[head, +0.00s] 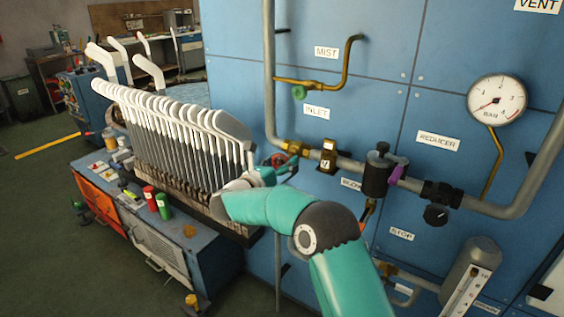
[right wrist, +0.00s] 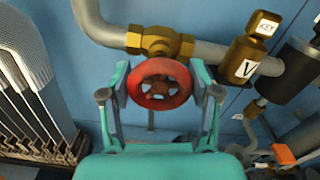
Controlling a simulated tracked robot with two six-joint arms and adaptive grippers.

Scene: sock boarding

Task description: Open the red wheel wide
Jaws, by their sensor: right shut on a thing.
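The red wheel (right wrist: 160,84) sits on a brass valve (right wrist: 158,42) in the grey pipe, in the middle of the right wrist view. In the head view only part of the red wheel (head: 279,160) shows, under the INLET label. My right gripper (right wrist: 160,86) has one teal finger on each side of the wheel and is shut on its rim. In the head view my right gripper (head: 273,172) reaches the wheel from the front, and its hand hides part of it. My left gripper is not in view.
A rack of white sock boards (head: 175,125) stands close left of my right arm, on a blue bench (head: 205,260). Right of the wheel are a brass valve marked V (head: 327,158), a black reducer (head: 377,172) and a pressure gauge (head: 497,102).

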